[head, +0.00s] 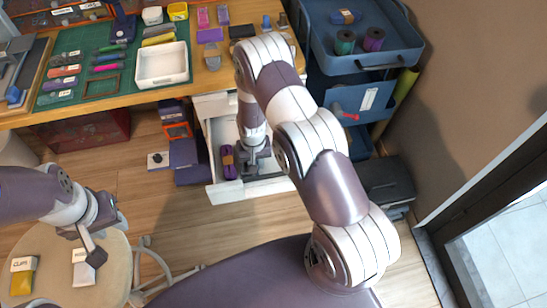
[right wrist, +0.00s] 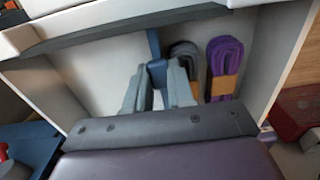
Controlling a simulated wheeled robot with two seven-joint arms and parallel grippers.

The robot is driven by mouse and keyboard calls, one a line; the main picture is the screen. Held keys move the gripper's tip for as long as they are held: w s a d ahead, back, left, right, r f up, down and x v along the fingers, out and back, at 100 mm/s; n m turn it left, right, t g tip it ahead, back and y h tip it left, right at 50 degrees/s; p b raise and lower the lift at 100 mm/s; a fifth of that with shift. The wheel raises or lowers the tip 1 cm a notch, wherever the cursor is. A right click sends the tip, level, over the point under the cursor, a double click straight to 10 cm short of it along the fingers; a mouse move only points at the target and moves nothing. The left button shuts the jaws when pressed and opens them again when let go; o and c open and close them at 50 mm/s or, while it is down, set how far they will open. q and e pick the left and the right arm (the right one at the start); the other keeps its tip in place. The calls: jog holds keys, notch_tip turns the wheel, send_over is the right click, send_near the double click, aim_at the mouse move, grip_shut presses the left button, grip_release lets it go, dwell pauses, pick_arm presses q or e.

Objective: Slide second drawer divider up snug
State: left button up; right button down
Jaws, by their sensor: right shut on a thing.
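The open white drawer (head: 268,188) juts out below the workbench. In the right wrist view, a blue drawer divider (right wrist: 154,46) stands inside it, left of a dark grey cord bundle (right wrist: 185,58) and a purple cord bundle (right wrist: 224,66). My right gripper (right wrist: 158,72) reaches down into the drawer and is shut on the blue divider, its fingers hiding the lower part. Whether the divider touches the grey bundle is unclear. In the head view, the purple bundle (head: 229,163) lies at the drawer's left. My left gripper (head: 94,238) hangs over a round stool (head: 112,280); its jaw opening is unclear.
A blue cart (head: 400,55) with spools stands right of the drawer, a dark case (head: 385,182) below it. Dark boxes (head: 184,155) stand on the floor just left of the drawer. The bench holds a white tray (head: 162,66). Two small packets lie on the stool.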

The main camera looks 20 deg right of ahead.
jog(key=shift+w+a, duration=0.15)
jog(key=shift+a, duration=0.65)
jog(key=c, duration=1)
grip_release()
jog(key=shift+o, duration=0.2)
notch_tip(320, 180, up, 13)
jog(key=p, duration=0.2)
jog(key=shift+f, duration=0.2)
